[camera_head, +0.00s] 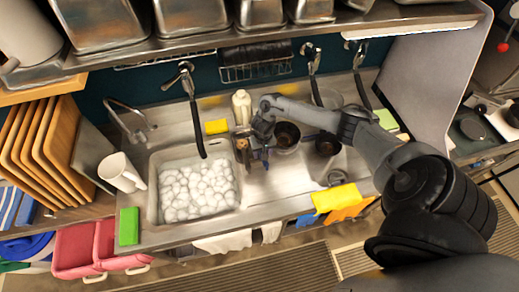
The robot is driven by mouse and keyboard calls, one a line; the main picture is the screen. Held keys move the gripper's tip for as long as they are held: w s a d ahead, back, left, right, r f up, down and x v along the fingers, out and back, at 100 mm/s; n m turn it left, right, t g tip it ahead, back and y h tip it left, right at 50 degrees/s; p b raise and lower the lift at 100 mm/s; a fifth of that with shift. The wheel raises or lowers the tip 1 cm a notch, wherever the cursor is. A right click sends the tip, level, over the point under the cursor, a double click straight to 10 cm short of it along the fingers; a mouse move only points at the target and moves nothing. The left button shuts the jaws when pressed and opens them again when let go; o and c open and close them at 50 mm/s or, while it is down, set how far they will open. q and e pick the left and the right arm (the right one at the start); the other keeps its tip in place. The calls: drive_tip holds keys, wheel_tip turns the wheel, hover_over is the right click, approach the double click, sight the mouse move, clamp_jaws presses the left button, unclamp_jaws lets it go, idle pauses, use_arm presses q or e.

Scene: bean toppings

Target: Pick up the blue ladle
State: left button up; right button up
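My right arm reaches in from the right over the sink counter in the head view. Its gripper (255,150) points down at the right edge of the left basin, beside a dark round pot (287,136). A small dark-blue piece (265,156) shows at the fingers. It may be part of the blue ladle, but it is too small to tell, and no full ladle shape shows. I cannot tell whether the fingers are closed on it. My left gripper is not in view.
The left basin (152,195) is full of white foam-like lumps. A white pitcher (120,172), green sponge (129,226) and wooden boards (40,150) stand left. Black faucet hoses hang behind; one (195,120) reaches over the basin. A yellow cloth (337,198) hangs at the front edge.

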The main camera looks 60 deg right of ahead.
drive_tip(key=shift+f, duration=1)
clamp_jaws()
drive_tip(key=shift+r, duration=0.1)
